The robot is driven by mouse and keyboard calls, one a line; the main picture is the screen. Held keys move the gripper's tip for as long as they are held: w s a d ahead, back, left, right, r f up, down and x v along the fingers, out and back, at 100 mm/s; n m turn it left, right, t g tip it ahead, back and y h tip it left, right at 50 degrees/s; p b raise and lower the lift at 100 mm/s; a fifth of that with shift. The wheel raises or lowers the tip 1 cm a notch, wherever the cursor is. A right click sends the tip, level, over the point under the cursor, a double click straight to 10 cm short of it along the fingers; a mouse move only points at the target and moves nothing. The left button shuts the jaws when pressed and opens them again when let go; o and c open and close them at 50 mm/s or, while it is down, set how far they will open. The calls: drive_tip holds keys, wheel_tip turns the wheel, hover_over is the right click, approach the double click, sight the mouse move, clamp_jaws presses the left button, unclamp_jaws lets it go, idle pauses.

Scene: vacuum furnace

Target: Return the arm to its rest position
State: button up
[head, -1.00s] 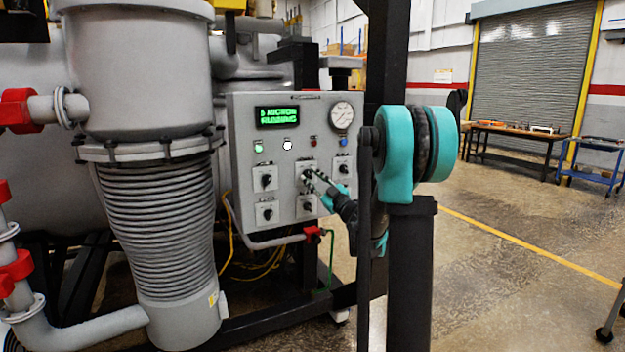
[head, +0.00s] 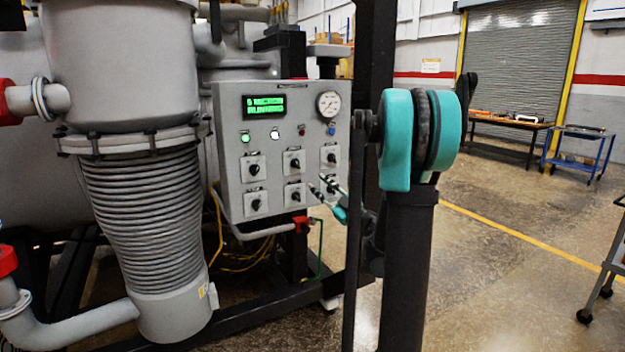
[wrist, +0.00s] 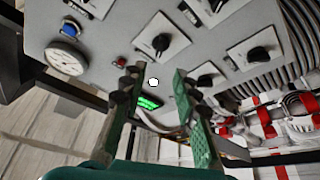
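My gripper (head: 318,183) is in front of the lower right part of the grey control panel (head: 231,193) in the head view. Its two dark fingers are apart with nothing between them. In the wrist view, my gripper (wrist: 157,72) also shows open and empty, pointing at the panel (wrist: 110,42), with a visible gap to it. My arm is bent and reaches forward, with its teal joint (head: 397,140) raised at the right of the panel. The gripper hides part of the panel's lower right corner.
The panel carries several black knobs (head: 293,161), a gauge (head: 329,104) and a lit green display (head: 264,106). A ribbed grey column (head: 145,220) stands left. Open floor (head: 500,270) lies to the right.

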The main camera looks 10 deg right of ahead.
drive_tip(key=shift+s+d+f, duration=0.15)
drive_tip(key=shift+s+d, duration=0.05)
drive_tip(key=shift+s, duration=0.2)
drive_tip(key=s+d+m+t+h, duration=0.1)
drive_tip(key=s+d+m+h, duration=0.1)
drive_tip(key=d+m+h, duration=0.7)
drive_tip(key=s+f+m+g+h, duration=0.5)
drive_tip(key=s+f+h, duration=0.1)
drive_tip(key=f, duration=0.4)
drive_tip(key=s+a+f+g+y, duration=0.1)
drive_tip(key=s+a+f+g, duration=0.2)
drive_tip(key=s+f, duration=0.3)
drive_tip(key=s+a+f+n+g+y, duration=0.1)
drive_tip(key=s+a+f+g, duration=0.3)
drive_tip(key=s, duration=0.5)
drive_tip(key=s+a+f+g+y, duration=0.2)
drive_tip(key=s+a+f+g, duration=0.1)
drive_tip(key=s+f, duration=0.4)
drive_tip(key=shift+s+a+f+g, duration=0.3)
drive_tip(key=shift+s+a, duration=0.2)
drive_tip(key=shift+s, duration=0.25)
